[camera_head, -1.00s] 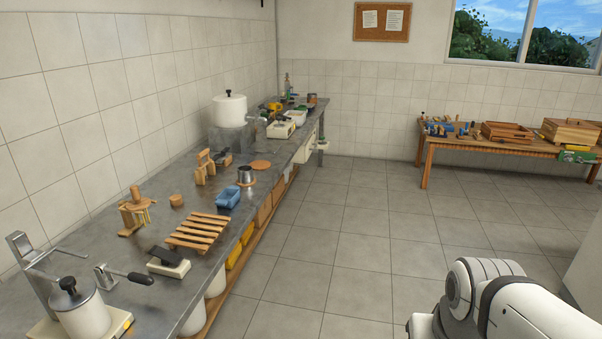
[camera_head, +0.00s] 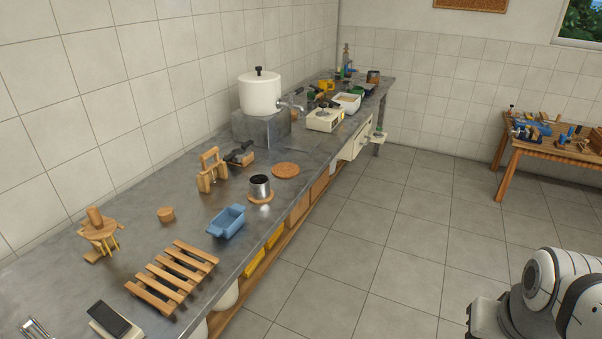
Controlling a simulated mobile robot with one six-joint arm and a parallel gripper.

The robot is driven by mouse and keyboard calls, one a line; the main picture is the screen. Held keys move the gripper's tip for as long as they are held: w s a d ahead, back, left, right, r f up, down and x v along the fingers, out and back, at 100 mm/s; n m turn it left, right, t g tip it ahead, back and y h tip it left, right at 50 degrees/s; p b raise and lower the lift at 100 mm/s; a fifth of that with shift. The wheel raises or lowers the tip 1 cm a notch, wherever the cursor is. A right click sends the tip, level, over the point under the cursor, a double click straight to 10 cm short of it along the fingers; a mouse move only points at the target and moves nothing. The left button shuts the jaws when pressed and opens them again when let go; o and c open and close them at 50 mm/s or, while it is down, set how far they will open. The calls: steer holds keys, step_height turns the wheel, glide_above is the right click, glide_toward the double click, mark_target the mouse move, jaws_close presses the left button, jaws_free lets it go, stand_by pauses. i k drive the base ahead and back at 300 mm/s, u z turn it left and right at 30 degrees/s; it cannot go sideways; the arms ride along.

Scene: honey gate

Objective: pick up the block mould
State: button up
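A blue, open rectangular mould (camera_head: 227,222) stands on the metal bench, near its front edge. It looks like the block mould. It lies between a slatted wooden rack (camera_head: 172,277) and a metal cup (camera_head: 260,187) on a round cork mat. Nothing touches it that I can see. White links of my arm show at the lower right, over the floor and well away from the bench. My gripper is out of view.
The long metal bench (camera_head: 187,222) runs along the left wall. Behind the mould are a wooden stand (camera_head: 212,170) and a wooden round (camera_head: 165,214). A white tank (camera_head: 260,92) with a tap stands farther back. The tiled floor (camera_head: 370,240) beside the bench is clear.

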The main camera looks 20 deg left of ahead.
mark_target(228, 221)
steer(key=u, duration=0.55)
steer(key=i, duration=1.2)
steer(key=u, duration=1.35)
steer(key=i, duration=0.65)
steer(key=u, duration=0.25)
steer(key=k, duration=0.85)
steer(key=u, duration=0.15)
steer(key=i, duration=0.85)
